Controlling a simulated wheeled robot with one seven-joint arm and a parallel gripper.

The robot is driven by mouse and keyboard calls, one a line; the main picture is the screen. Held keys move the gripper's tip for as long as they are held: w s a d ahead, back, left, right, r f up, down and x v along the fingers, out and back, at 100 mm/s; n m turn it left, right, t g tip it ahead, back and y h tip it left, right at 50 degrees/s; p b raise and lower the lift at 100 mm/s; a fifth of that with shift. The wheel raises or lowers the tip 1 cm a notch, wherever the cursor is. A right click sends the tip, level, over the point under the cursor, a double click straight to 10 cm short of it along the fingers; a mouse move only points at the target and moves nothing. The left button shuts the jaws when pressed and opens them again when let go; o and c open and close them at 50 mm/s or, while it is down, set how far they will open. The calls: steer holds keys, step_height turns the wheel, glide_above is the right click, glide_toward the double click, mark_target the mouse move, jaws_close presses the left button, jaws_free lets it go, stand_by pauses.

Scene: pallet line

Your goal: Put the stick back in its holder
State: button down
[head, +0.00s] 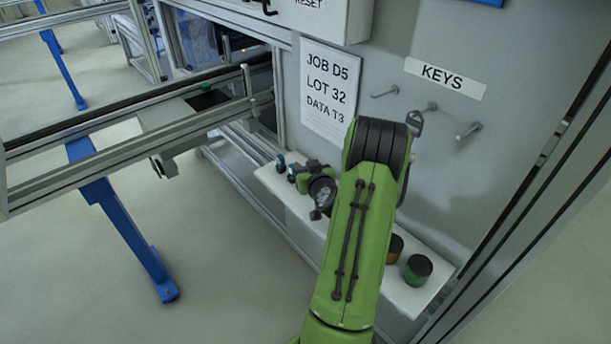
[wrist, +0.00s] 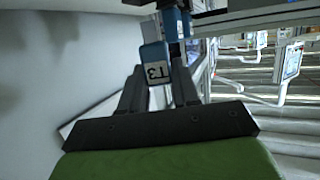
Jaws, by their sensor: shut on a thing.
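In the wrist view a blue stick (wrist: 154,64) with a white label reading T3, upside down in the picture, sits between the two dark fingers of my gripper (wrist: 157,80). My gripper is shut on it. Just beyond it is another blue and dark piece (wrist: 175,22); I cannot tell if it is the holder, or if the stick touches it. In the head view my arm hides most of the gripper. Two small blue pieces (head: 281,161) show by the far left end of the white ledge, too small to tell apart.
The white ledge (head: 268,178) runs along the grey panel; a dark-topped green cylinder (head: 417,270) and an orange-brown one (head: 395,247) stand at its near end. A sheet (head: 330,92) reads JOB D5, LOT 32, DATA T3. Hooks (head: 467,131) sit below the KEYS sign (head: 446,78).

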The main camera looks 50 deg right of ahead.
steer(key=shift+d+f, duration=0.1)
steer(key=shift+f, duration=0.5)
steer(key=shift+f+b, duration=0.4)
steer(key=shift+b, duration=0.3)
steer(key=c, duration=0.8)
jaws_free()
